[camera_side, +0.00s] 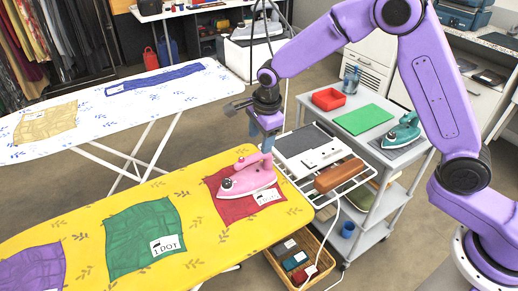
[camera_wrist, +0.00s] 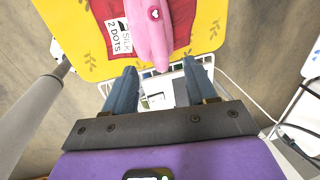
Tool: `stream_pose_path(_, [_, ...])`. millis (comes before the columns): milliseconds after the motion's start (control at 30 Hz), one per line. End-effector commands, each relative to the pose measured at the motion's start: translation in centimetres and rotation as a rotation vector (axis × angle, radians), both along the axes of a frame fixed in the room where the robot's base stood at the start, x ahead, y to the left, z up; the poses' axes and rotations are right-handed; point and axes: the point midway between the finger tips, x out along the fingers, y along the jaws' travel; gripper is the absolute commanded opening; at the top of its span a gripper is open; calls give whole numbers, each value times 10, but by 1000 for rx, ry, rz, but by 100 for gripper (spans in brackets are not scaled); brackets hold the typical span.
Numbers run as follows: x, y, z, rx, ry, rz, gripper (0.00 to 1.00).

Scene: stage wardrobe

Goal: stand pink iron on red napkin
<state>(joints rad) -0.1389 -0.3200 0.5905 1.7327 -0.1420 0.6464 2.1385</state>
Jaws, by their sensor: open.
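The pink iron (camera_side: 248,180) rests on the red napkin (camera_side: 237,212) on the yellow ironing board. It appears to lie on its soleplate; its handle is uppermost. The napkin carries a white label, which the wrist view shows reading "SILK 2 DOTS". My gripper (camera_side: 267,143) is above the board's far edge, just behind and above the iron, fingers pointing down. In the wrist view my gripper (camera_wrist: 159,66) is open and empty, and the pink iron (camera_wrist: 152,30) lies just beyond the fingertips. The red napkin (camera_wrist: 97,12) shows beside it.
A green napkin (camera_side: 145,238) and a purple napkin (camera_side: 32,270) lie on the same yellow board (camera_side: 95,215). A wire rack (camera_side: 322,165) at its end holds a brown block (camera_side: 340,176). A grey cart (camera_side: 375,150) with a teal iron (camera_side: 402,132) stands to the right.

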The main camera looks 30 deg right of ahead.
Motion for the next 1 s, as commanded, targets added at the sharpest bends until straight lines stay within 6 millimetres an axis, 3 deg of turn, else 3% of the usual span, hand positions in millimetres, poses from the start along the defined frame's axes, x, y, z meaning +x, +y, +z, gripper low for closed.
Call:
stream_pose_path(233, [-6, 0, 31, 0, -2, 1, 57])
stream_pose_path(667, [-13, 0, 39, -7, 3, 46, 57])
stream_pose_path(767, [-27, 0, 46, -24, 9, 168, 57])
stream_pose_path(1000, [-91, -8, 66, -92, 31, 667, 57])
